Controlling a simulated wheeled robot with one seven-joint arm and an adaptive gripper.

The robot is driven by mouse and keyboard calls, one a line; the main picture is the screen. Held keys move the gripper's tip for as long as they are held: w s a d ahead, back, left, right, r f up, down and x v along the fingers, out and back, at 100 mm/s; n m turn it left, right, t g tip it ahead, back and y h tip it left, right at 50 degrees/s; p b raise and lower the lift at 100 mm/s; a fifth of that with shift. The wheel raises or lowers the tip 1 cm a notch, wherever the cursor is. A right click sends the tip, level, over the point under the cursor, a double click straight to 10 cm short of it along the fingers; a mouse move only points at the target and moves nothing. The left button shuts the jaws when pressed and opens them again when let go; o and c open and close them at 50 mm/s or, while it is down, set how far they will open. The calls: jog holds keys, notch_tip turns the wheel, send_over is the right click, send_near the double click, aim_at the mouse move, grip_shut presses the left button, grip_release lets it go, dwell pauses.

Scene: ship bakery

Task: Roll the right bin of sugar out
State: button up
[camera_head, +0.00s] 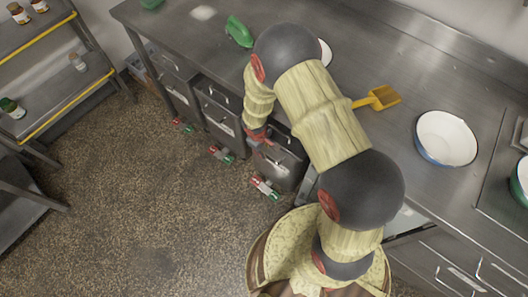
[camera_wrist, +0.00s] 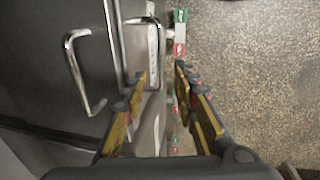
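Three dark grey wheeled bins stand in a row under the counter. The right bin (camera_head: 284,166) is closest to my base, and its top and front are partly hidden by my arm. My gripper (camera_head: 262,138) is at the upper front of this bin. In the wrist view the two yellow-padded fingers of my gripper (camera_wrist: 161,76) are apart. A chrome handle (camera_wrist: 143,20) and a pale label strip (camera_wrist: 153,50) show beyond and between the fingertips. I cannot tell whether the fingers touch the handle. No label text is readable.
The middle bin (camera_head: 216,107) and left bin (camera_head: 175,85) stand farther left. Red-and-green casters (camera_head: 265,188) stick out onto the speckled floor (camera_head: 150,200), which is clear in front. A metal shelf rack (camera_head: 45,75) stands at the left. Another chrome handle (camera_wrist: 75,72) shows in the wrist view.

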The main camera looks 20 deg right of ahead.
jog(key=f+b, duration=0.1)
jog(key=f, duration=0.1)
jog(key=f+b, duration=0.1)
jog(key=f, duration=0.2)
jog(key=w+d+f+b, duration=0.1)
jog(key=f, duration=0.1)
jog(key=shift+d+f, duration=0.1)
jog(key=shift+f, duration=0.15)
jog(key=c, duration=0.4)
jog(key=c, duration=0.3)
grip_shut()
